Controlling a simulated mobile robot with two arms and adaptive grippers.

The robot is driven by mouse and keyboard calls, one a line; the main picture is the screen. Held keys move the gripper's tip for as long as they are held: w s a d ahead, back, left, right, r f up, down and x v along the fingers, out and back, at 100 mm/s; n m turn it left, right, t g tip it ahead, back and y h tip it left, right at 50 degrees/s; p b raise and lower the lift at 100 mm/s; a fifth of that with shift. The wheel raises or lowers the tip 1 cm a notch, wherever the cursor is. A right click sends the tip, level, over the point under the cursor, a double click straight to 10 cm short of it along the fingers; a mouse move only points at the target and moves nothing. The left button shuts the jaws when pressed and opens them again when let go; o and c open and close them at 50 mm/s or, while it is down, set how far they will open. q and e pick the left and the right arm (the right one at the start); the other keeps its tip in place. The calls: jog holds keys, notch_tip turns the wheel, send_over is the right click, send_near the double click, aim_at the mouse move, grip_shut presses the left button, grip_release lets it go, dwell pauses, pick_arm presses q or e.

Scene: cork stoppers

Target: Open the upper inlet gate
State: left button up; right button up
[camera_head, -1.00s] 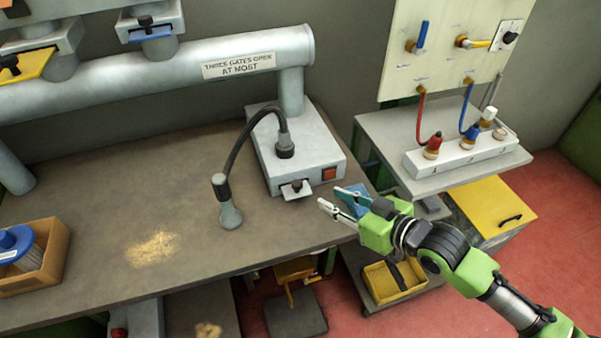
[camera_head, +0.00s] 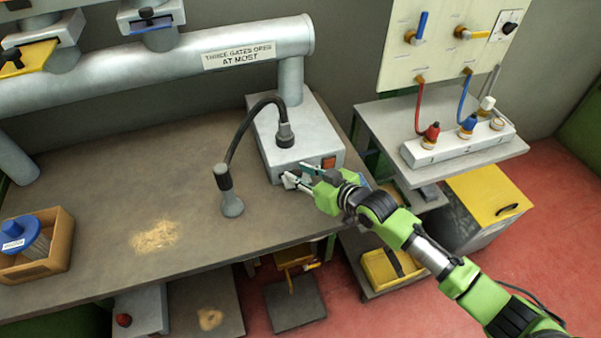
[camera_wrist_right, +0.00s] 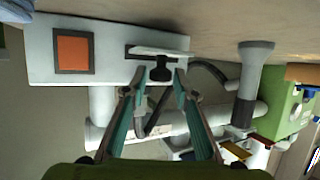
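A grey-white box (camera_head: 298,140) stands on the bench with a gate low on its front face, a pale plate (camera_wrist_right: 160,52) with a black knob (camera_wrist_right: 160,73). I take this for the upper inlet gate; no label shows. My right gripper (camera_head: 295,175) is at this gate and largely covers it in the head view. In the right wrist view, my right gripper (camera_wrist_right: 160,80) has its fingers apart, one on each side of the knob. I cannot tell whether they touch it. My left gripper is not in view.
An orange-red switch (camera_wrist_right: 73,51) sits beside the gate. A dark flexible hose (camera_head: 240,140) runs from the box top to a nozzle on the bench (camera_head: 110,210). A wooden crate (camera_head: 62,240) stands at left. A side table (camera_head: 465,160) with a white valve strip stands right.

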grip_shut()
jog(key=s+p, duration=0.1)
jog(key=s+d+p, duration=0.1)
jog(key=s, duration=0.1)
jog(key=s+p, duration=0.1)
jog(key=s, duration=0.1)
jog(key=shift+d, duration=0.35)
jog(key=shift+w, duration=0.1)
jog(key=shift+a, duration=0.1)
grip_release()
jog(key=v, duration=1.2)
